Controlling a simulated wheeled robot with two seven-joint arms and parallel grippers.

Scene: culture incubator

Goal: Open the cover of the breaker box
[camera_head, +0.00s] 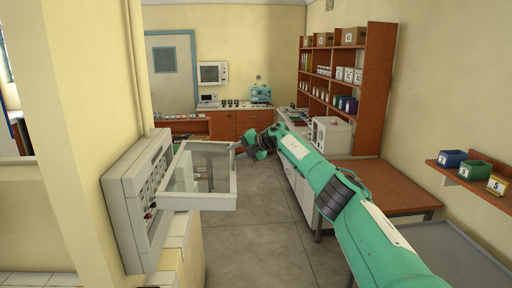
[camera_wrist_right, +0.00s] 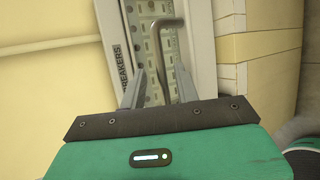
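The breaker box (camera_head: 144,203) is a light grey cabinet on the wall at the left of the head view. Its cover (camera_head: 228,190), a pale frame with a clear window, stands swung out from the box to the right. My right gripper (camera_head: 238,149) is at the cover's far right edge. In the right wrist view, the two grey fingers of the gripper (camera_wrist_right: 160,85) are apart, with a bent grey handle (camera_wrist_right: 171,22) at and between them. The box face (camera_wrist_right: 121,45) with a BREAKERS label shows behind. Finger contact with the handle is unclear. My left gripper is not in view.
A brown-topped bench (camera_head: 382,186) and a tall shelf (camera_head: 375,100) stand at the right. A small wall shelf (camera_head: 470,183) with bins is at the far right. The grey floor (camera_head: 265,236) between the box and the bench is clear.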

